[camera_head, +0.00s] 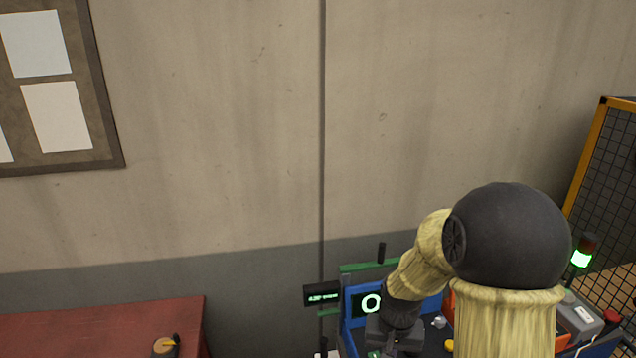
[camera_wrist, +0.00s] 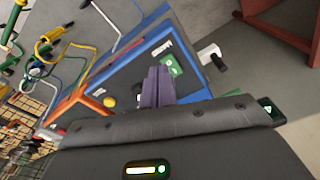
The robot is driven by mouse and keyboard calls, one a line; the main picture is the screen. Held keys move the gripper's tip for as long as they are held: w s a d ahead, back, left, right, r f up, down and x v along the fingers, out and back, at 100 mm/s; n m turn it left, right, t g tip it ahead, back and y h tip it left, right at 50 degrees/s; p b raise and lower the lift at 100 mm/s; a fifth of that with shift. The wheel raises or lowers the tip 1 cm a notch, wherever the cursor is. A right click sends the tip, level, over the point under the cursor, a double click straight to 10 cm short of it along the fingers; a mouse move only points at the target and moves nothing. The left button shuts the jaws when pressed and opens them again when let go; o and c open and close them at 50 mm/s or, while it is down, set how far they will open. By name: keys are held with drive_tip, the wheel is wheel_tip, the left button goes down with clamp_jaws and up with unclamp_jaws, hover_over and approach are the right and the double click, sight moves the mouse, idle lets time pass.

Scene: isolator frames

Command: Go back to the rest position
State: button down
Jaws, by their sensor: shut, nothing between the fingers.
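My gripper (camera_wrist: 160,85) shows in the wrist view with its two dark fingers together and nothing between them. It is over a blue-edged workstation panel (camera_wrist: 126,76), seen at a slant. Whether the fingers touch the panel is not clear. In the head view my arm, in yellowish covers with dark joints, reaches over the same blue-framed workstation (camera_head: 347,335) at the lower right. The arm hides much of the workstation, and the fingertips cannot be made out there.
A red table (camera_head: 110,325) stands at the lower left. A small black display (camera_head: 322,295) is left of the workstation. A signal lamp glows green (camera_head: 581,258) at the right, near a yellow-framed mesh fence (camera_head: 612,170). Coloured cables (camera_wrist: 55,48) hang at left in the wrist view.

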drive_tip(key=s+n+t+b, duration=0.1)
drive_tip(key=s+b, duration=0.3)
drive_tip(key=s, duration=0.6)
drive_tip(key=shift+r+n+t, duration=0.25)
drive_tip(key=shift+n+t, duration=0.05)
drive_tip(key=shift+n, duration=0.3)
